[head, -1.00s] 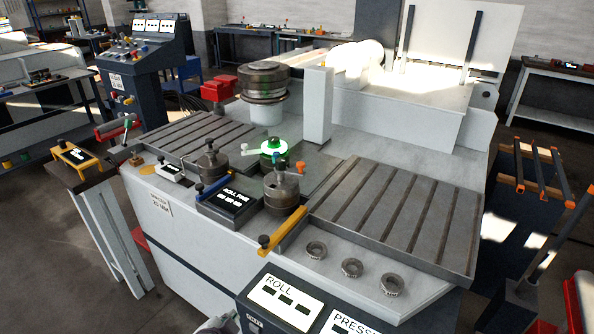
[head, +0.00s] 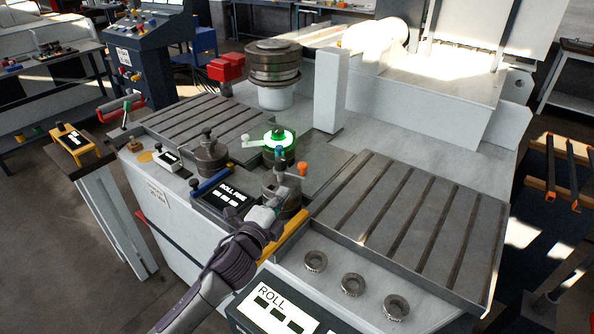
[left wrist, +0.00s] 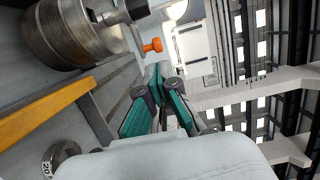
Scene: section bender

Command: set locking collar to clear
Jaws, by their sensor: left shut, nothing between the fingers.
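I cannot tell for sure which part is the locking collar. The front right roll (head: 281,188) is a dark metal cylinder with a lever ending in an orange knob (head: 303,169) and a teal knob on top. Behind it a ring glows green (head: 268,138), with a pale lever pointing left. My left gripper (head: 278,199) is shut and empty, in front of the front right roll and overlapping it; contact is unclear. In the left wrist view the shut teal fingers (left wrist: 158,72) point toward the orange knob (left wrist: 152,45), with the metal roll (left wrist: 65,35) at upper left.
A roll panel (head: 229,193) lies left of my gripper. A yellow bar (head: 290,238) runs beside my wrist. Slotted plates flank the rolls, the right plate (head: 400,215) being bare. Several loose rings (head: 352,284) lie on the front ledge. A white post (head: 330,90) stands behind.

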